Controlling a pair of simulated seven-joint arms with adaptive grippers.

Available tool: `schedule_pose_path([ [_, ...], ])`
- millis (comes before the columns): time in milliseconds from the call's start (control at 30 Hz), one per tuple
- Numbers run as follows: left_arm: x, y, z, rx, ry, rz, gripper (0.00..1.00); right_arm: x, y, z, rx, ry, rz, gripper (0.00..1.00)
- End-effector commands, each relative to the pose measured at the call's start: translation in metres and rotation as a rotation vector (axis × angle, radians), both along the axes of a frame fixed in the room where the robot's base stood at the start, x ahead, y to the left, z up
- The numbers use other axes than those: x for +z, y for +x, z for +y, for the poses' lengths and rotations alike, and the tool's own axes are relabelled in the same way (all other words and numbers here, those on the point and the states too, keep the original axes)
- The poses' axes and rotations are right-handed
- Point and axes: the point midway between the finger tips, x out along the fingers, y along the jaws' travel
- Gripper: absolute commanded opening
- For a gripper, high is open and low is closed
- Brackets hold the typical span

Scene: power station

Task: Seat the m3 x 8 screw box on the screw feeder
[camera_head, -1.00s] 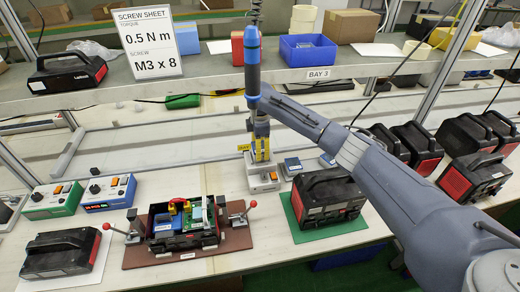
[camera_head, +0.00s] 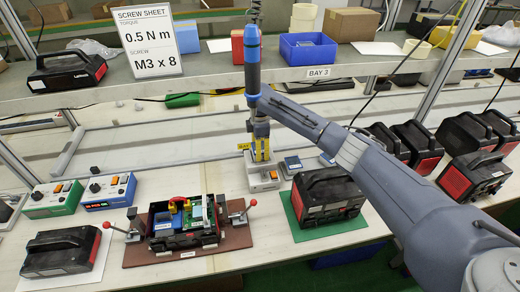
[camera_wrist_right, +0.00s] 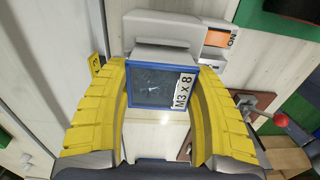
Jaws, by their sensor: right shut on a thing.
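The screw feeder (camera_head: 263,182) is a small pale grey unit with an orange switch, standing on the bench behind the fixture. Its grey body (camera_wrist_right: 165,58) and orange ON switch (camera_wrist_right: 218,38) also show in the right wrist view. My right gripper (camera_head: 262,157) points down over the feeder. In the right wrist view its yellow fingers (camera_wrist_right: 160,100) are shut on the blue-rimmed screw box (camera_wrist_right: 155,87), labelled M3 x 8. The box lies over the feeder; I cannot tell whether it rests fully on it. In the head view the fingers mostly hide the box. My left gripper is not in view.
Two small blue-topped boxes (camera_head: 292,164) (camera_head: 327,159) stand right of the feeder. A fixture with an opened black unit (camera_head: 185,222) and red-knobbed clamps is in front. A black unit (camera_head: 327,197) sits on a green mat. A blue screwdriver (camera_head: 252,60) hangs above; a sheet (camera_head: 147,45) reads M3 x 8.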

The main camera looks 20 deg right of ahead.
Motion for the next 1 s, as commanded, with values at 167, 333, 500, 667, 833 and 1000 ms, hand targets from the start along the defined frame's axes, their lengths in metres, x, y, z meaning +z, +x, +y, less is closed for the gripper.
schedule_pose_path([
  [167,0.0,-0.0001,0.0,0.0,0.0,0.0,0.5,-0.0018,0.0,0.0001,0.0,0.0,0.0,0.28],
  [333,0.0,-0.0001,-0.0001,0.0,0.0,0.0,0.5,-0.0035,0.0,0.0001,0.0,0.0,0.0,0.28],
  [500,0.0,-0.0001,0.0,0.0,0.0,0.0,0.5,-0.0035,0.0,0.0,0.0,0.0,0.0,0.76],
  [667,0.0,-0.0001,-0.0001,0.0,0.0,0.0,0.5,-0.0035,0.0001,0.0,0.0,0.0,0.0,0.85],
  [833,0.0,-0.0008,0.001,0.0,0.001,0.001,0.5,-0.0036,0.0,0.0,0.0,0.0,0.0,0.85],
  [1000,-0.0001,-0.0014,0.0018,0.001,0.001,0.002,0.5,0.0044,0.0009,-0.0003,-0.001,-0.001,-0.003,0.85],
])
